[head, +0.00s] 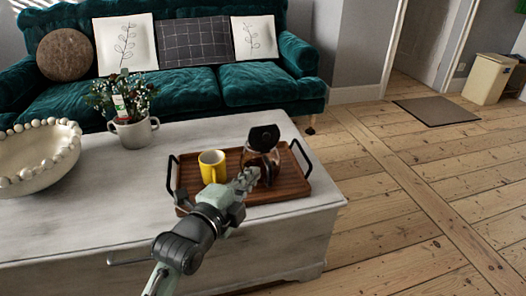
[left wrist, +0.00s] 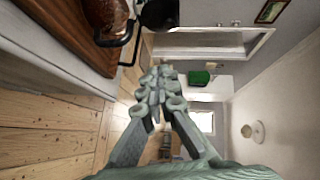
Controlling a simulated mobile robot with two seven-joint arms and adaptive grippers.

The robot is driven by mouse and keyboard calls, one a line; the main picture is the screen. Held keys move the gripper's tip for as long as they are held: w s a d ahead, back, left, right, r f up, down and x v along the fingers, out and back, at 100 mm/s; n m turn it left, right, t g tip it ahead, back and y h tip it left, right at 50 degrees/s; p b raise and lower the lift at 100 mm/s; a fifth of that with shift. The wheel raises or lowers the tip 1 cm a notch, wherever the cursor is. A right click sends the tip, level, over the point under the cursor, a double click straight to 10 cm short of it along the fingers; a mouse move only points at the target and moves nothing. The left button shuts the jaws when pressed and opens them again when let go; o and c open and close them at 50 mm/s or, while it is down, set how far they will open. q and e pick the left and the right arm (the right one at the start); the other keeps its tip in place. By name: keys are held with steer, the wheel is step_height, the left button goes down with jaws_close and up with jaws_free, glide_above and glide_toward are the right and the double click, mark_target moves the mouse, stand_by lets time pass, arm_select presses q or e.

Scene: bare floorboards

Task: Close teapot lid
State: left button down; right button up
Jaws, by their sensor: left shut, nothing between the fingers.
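A dark glass teapot (head: 259,160) stands on a wooden tray (head: 289,187) on the white table. Its black lid (head: 264,138) is tilted up above the pot body. In the left wrist view, the amber-brown teapot body (left wrist: 106,14) is at the top left, with the black lid (left wrist: 160,14) beside it at the top edge. My left gripper (head: 247,178) is shut and empty, in front of the teapot in the head view and partly covering its lower part. In the left wrist view, the closed fingers (left wrist: 160,80) are apart from the lid. My right gripper is not in view.
A yellow mug (head: 212,167) stands left of the teapot on the tray, which has raised black handles. A potted plant (head: 134,132) and a beaded bowl (head: 38,160) stand farther left on the table (head: 110,205). A green sofa (head: 180,90) is behind. Floor at right is open.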

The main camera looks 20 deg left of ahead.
arm_select(q)
steer(key=r, duration=0.1)
steer(key=b, duration=0.1)
glide_toward(265, 143)
steer(key=w+d+r, duration=0.2)
steer(key=w+d, duration=0.1)
steer(key=w, duration=0.1)
steer(key=shift+w+a+m+t, duration=0.3)
steer(key=shift+w+m, duration=0.1)
steer(key=shift+w, duration=0.15)
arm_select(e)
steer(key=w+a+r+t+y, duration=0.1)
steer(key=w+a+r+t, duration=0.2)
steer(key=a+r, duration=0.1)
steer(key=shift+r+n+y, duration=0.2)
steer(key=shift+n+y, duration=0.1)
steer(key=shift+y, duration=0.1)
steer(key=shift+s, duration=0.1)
